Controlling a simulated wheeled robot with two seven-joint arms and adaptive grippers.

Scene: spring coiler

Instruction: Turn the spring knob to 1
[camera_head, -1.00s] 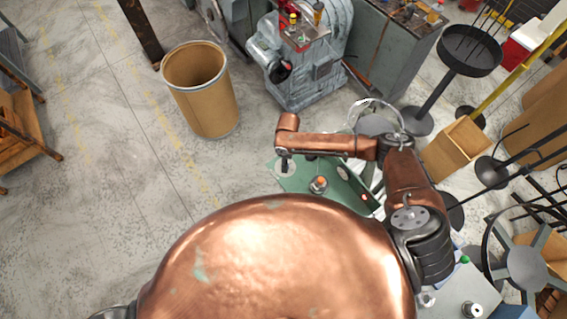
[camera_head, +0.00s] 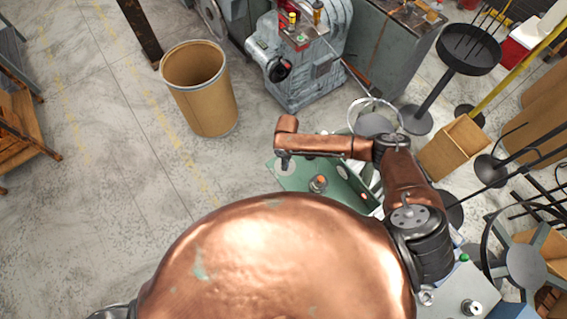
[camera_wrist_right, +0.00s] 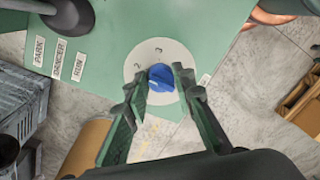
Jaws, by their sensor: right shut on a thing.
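The spring knob (camera_wrist_right: 161,78) is blue and sits on a round pale dial plate (camera_wrist_right: 137,67) on a green panel in the right wrist view. Small marks on the plate are too small to read surely, and the knob's pointing direction is unclear. My right gripper (camera_wrist_right: 160,75) has its two dark fingers closed on either side of the knob. In the head view my copper right arm reaches over the green panel (camera_head: 296,178), with its wrist above the pale dial plate (camera_head: 284,170); the knob is hidden there. My left gripper is out of view.
An orange-topped button (camera_head: 318,183) stands on the green panel beside the dial. White labels (camera_wrist_right: 59,52) lie left of the dial in the wrist view. A brown drum (camera_head: 205,100) and a grey machine (camera_head: 315,70) stand beyond.

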